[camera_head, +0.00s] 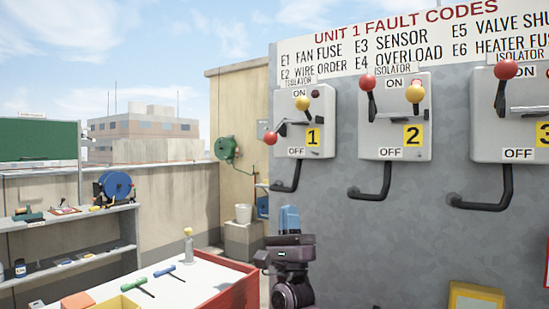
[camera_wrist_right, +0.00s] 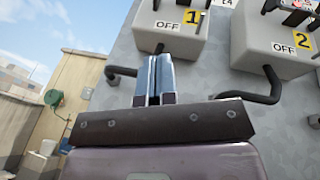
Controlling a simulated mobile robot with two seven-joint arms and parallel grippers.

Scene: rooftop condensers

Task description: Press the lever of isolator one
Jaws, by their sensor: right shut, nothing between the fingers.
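Isolator one (camera_head: 290,138) is a grey wall box with a yellow "1" label, ON above and OFF below. A lever with a red ball (camera_head: 270,138) sticks out at its left, the ball lower than those on the other boxes. A yellow ball (camera_head: 302,103) stands near its top. My right gripper (camera_head: 290,214) is shut and empty, its blue fingers pointing up, below isolator one in the picture and apart from it. In the right wrist view, the shut fingers (camera_wrist_right: 154,75) point toward the underside of isolator one (camera_wrist_right: 172,22); its lever is not clearly visible there. My left gripper is not in view.
Isolator two (camera_head: 395,130) and isolator three (camera_head: 510,130) hang to the right on the same grey panel. Black conduits (camera_head: 288,185) bend out beneath the boxes. A red-edged white table (camera_head: 190,285) and a shelf (camera_head: 95,225) stand at left.

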